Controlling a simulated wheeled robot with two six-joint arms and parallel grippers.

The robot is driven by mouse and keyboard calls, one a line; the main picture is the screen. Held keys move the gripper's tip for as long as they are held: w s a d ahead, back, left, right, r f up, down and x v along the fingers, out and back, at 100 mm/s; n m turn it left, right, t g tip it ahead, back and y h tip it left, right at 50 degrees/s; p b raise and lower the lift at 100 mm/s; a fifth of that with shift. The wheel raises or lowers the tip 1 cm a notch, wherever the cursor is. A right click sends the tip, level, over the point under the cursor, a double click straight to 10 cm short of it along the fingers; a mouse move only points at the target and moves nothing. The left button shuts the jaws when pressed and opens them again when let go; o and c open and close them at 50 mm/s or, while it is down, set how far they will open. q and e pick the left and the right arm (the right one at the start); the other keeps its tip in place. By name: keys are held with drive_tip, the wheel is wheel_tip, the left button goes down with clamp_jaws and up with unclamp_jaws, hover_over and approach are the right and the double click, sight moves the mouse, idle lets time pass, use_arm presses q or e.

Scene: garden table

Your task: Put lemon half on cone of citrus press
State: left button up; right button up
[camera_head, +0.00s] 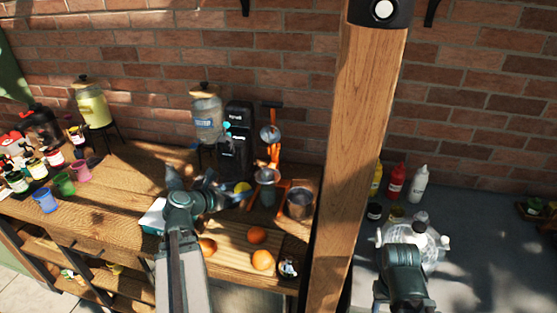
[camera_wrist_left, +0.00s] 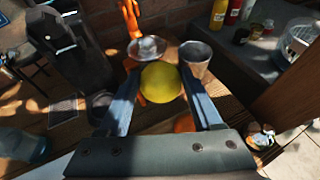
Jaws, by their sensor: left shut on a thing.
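The yellow lemon half (camera_head: 243,187) is between the fingers of my left gripper (camera_head: 236,192), which is shut on it. In the left wrist view the lemon half (camera_wrist_left: 160,82) shows its rounded yellow side between the two blue-grey fingers; its cut face is hidden. The orange citrus press (camera_head: 272,150) stands just right of and behind the lemon half. Its metal bowl (camera_wrist_left: 147,47) shows just beyond the lemon half in the wrist view; I cannot make out the cone. My right gripper (camera_head: 408,245) is at the right over the grey counter, its fingers unclear.
A metal cup (camera_head: 300,202) stands right of the press. A black machine (camera_head: 236,140) and a glass dispenser (camera_head: 207,115) stand behind the gripper. Oranges (camera_head: 262,260) lie on a board in front. A wooden post (camera_head: 350,160) separates table and counter; a clear bowl (camera_head: 432,243) is near my right gripper.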

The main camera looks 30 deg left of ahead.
use_arm(q)
drive_tip(key=shift+w+a+r, duration=0.2)
drive_tip(key=shift+w+a, duration=0.1)
drive_tip(key=shift+a, duration=0.15)
drive_tip(key=shift+w, duration=0.35)
drive_tip(key=b, duration=0.1)
hover_over(265, 177)
drive_tip(key=s, duration=0.1)
drive_tip(key=shift+s+a+f, duration=0.1)
drive_tip(key=shift+a+f, duration=0.05)
drive_tip(key=shift+f, duration=0.5)
use_arm(e)
drive_tip(key=shift+w+d+f, duration=0.1)
drive_tip(key=shift+w+f, duration=0.35)
drive_tip(key=shift+w, duration=0.05)
use_arm(q)
drive_tip(key=shift+w, duration=0.3)
drive_tip(key=shift+w+f, duration=0.1)
drive_tip(key=shift+w, duration=0.45)
drive_tip(key=f+b, duration=0.1)
drive_tip(key=b, duration=0.1)
drive_tip(key=f+b, duration=0.2)
drive_tip(key=shift+s+f, duration=0.2)
drive_tip(key=shift+f, duration=0.05)
use_arm(e)
wheel_tip(265, 177, down, 4)
drive_tip(key=shift+r, duration=0.2)
